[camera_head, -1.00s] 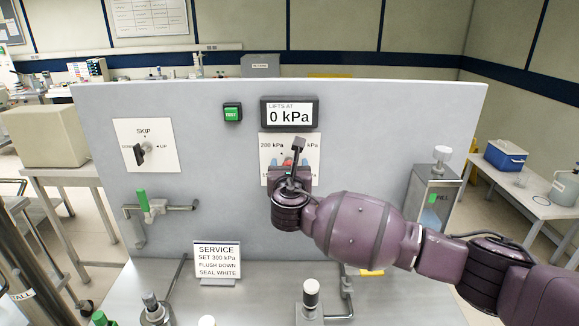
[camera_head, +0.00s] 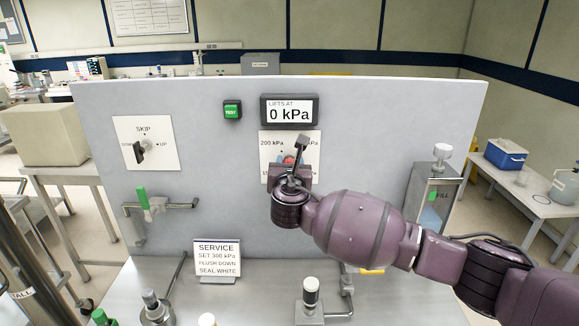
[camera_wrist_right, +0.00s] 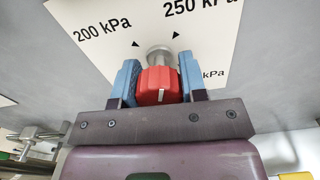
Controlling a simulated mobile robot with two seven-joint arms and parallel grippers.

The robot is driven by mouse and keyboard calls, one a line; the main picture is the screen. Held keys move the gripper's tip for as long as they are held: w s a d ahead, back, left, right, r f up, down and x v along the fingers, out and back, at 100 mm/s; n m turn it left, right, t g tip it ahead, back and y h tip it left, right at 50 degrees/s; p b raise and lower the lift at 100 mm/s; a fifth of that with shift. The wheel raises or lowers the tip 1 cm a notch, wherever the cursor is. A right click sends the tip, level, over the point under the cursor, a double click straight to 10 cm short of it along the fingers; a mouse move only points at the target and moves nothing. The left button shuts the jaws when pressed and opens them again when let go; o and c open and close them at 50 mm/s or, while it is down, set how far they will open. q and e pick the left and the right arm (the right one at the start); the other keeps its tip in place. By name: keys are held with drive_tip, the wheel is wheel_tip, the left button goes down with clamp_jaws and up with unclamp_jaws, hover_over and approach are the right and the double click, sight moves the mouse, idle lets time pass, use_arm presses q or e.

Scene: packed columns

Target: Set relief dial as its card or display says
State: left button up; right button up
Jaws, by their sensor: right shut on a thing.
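The relief dial is a red knob with a white line on its face, seen in the right wrist view (camera_wrist_right: 157,86). It sits on a white plate (camera_head: 267,136) marked 200 kPa and 250 kPa; another kPa label at right is partly covered. My right gripper (camera_wrist_right: 158,78) is shut on the knob, one blue finger on each side. In the head view my right gripper (camera_head: 290,168) hides most of the dial. The display (camera_head: 289,111) above reads "LIFTS AT 0 kPa". The service card (camera_head: 217,260) reads SET 300 kPa, FLUSH DOWN, SEAL WHITE. My left gripper is not in view.
A green TEST button (camera_head: 232,110) is left of the display. A SKIP switch plate (camera_head: 147,144) and a green-handled valve (camera_head: 143,199) are on the panel's left. White-topped posts (camera_head: 311,290) stand in front. A FILL container (camera_head: 433,195) stands at right.

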drive_tip(key=shift+f+m+b, duration=0.15)
drive_tip(key=shift+m+b, duration=0.3)
drive_tip(key=shift+m, duration=0.65)
drive_tip(key=m+b, duration=0.1)
drive_tip(key=m, duration=0.2)
drive_tip(key=shift+m, duration=0.3)
drive_tip(key=m+b, duration=0.1)
drive_tip(key=m, duration=0.2)
drive_tip(key=shift+m, duration=0.3)
drive_tip(key=m+b, duration=0.1)
drive_tip(key=m, duration=0.4)
drive_tip(key=shift+a, duration=0.1)
drive_tip(key=m+b, duration=0.1)
drive_tip(key=m, duration=0.4)
drive_tip(key=shift+m, duration=0.4)
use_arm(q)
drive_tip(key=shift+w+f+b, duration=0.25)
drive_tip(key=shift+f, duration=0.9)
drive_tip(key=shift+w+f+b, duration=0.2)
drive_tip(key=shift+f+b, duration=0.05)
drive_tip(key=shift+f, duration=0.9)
use_arm(e)
drive_tip(key=shift+m, duration=1.4)
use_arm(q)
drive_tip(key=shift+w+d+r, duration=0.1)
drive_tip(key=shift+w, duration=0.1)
use_arm(e)
drive_tip(key=shift+r, duration=0.2)
